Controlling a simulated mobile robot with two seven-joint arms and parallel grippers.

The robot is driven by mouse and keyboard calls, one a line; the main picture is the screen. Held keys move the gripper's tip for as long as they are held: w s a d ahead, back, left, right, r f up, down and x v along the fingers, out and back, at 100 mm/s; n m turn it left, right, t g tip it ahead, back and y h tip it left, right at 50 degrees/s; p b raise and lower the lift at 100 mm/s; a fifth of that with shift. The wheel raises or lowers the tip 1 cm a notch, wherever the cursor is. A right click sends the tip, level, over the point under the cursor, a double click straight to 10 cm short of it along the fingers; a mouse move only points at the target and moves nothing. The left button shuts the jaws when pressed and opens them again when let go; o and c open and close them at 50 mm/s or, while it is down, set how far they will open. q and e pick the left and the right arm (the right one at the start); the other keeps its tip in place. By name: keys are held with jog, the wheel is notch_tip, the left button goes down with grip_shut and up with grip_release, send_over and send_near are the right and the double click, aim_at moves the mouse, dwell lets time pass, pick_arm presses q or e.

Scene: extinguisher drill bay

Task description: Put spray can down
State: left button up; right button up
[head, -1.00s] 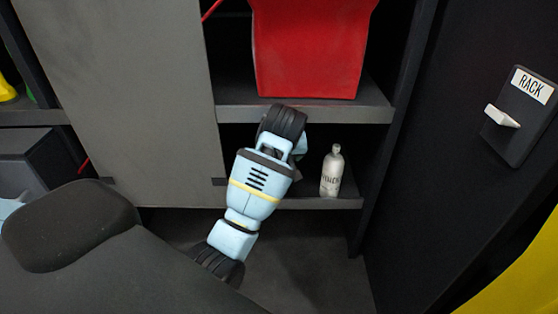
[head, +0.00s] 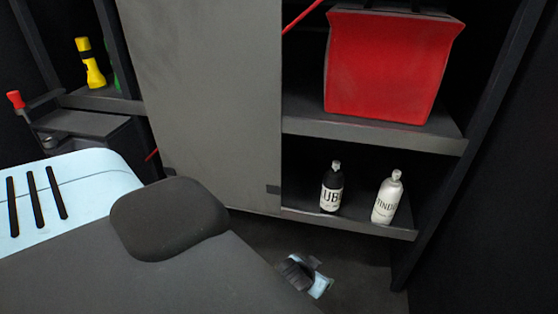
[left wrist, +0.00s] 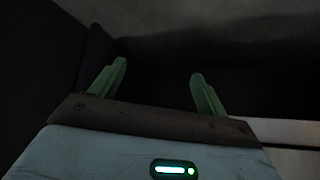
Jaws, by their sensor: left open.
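A dark can (head: 332,188) with a white label reading "UB" stands upright on the lower shelf (head: 350,221) of the cabinet in the head view. A pale bottle (head: 386,200) with dark lettering stands upright to its right, with a gap between them. My left gripper (left wrist: 157,68) is open in the left wrist view, its two green fingers apart with nothing between them. My right gripper is out of view.
A red bin (head: 385,68) stands on the shelf above. A grey panel (head: 205,100) closes the cabinet to the left of the can. A yellow flashlight-like object (head: 90,64) stands on a shelf at far left. Bare floor (head: 365,270) shows below the lower shelf.

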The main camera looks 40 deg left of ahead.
pick_arm(q)
jog(key=s+d+f+m+h, duration=0.1)
jog(key=s+d+f, duration=0.1)
jog(key=s, duration=0.8)
jog(key=s+d+f+m+t+h, duration=0.1)
jog(key=s+d+f+h, duration=0.1)
jog(key=s, duration=0.7)
jog(key=shift+s+d+f+m+t, duration=0.3)
jog(key=shift+s+d+f+m, duration=0.1)
jog(key=shift+d+f, duration=0.55)
jog(key=shift+w, duration=0.1)
